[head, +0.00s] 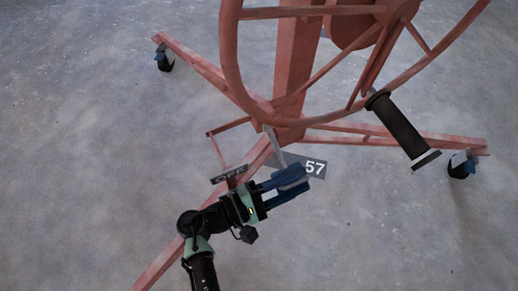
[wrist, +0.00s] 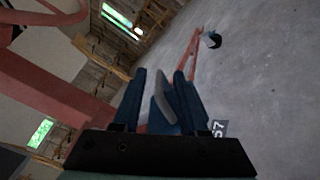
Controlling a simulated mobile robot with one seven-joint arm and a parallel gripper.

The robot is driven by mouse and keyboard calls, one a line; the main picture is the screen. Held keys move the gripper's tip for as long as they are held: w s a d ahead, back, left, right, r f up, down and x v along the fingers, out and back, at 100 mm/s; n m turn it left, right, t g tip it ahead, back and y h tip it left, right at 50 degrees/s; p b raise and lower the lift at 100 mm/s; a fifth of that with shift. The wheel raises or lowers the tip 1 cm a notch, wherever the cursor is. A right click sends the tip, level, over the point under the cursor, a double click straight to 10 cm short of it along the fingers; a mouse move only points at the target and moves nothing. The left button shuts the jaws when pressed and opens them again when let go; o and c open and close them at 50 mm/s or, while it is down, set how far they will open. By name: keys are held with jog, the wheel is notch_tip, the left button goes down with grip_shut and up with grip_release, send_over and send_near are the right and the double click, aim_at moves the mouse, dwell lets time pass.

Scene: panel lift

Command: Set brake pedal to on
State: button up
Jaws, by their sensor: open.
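A thin pale grey lever (head: 275,148), which looks like the brake pedal, rises from the base of the red panel lift (head: 296,75). A dark plate reading OFF (head: 229,174) is left of my gripper. My gripper (head: 290,180), with blue fingers, is open at the lever's lower end and hides that end in the head view. In the wrist view, the grey lever (wrist: 163,98) shows between the two open fingers of my gripper (wrist: 160,98). I cannot tell whether the fingers touch it.
A plate reading 57 (head: 314,167) lies just right of my gripper. The red wheel rim (head: 238,85) and its black handle (head: 402,127) overhang the base. Casters stand at the leg ends (head: 164,60) (head: 461,165). The concrete floor (head: 80,190) at left is clear.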

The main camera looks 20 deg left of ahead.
jog(key=p+v, duration=0.3)
jog(key=v, duration=1)
jog(key=shift+a+f, duration=0.1)
dwell(0.3)
